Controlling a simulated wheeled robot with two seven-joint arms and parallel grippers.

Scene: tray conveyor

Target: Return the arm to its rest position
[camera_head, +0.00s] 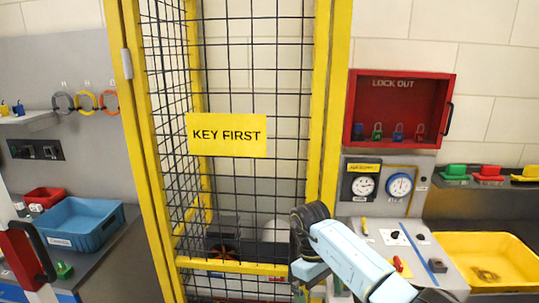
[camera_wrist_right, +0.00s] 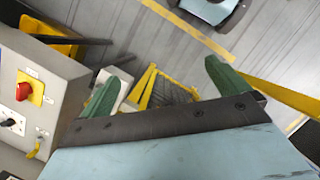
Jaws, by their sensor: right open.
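My right arm (camera_head: 350,262) comes in from the bottom right of the head view, its pale blue link and dark joint in front of the lower right of the mesh gate. The fingers of my right gripper cannot be made out in the head view. In the right wrist view my right gripper (camera_wrist_right: 163,85) has its two green fingers wide apart. Nothing is held between them; the floor and a yellow-framed mesh panel (camera_wrist_right: 165,90) show beyond. My left arm and gripper are not in view.
A yellow-framed gate (camera_head: 322,110) with a KEY FIRST sign (camera_head: 227,135) stands in the middle. A red lock-out box (camera_head: 398,145) hangs at right above a panel with gauges. A yellow tray (camera_head: 490,247) is at right, a blue bin (camera_head: 92,232) at left.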

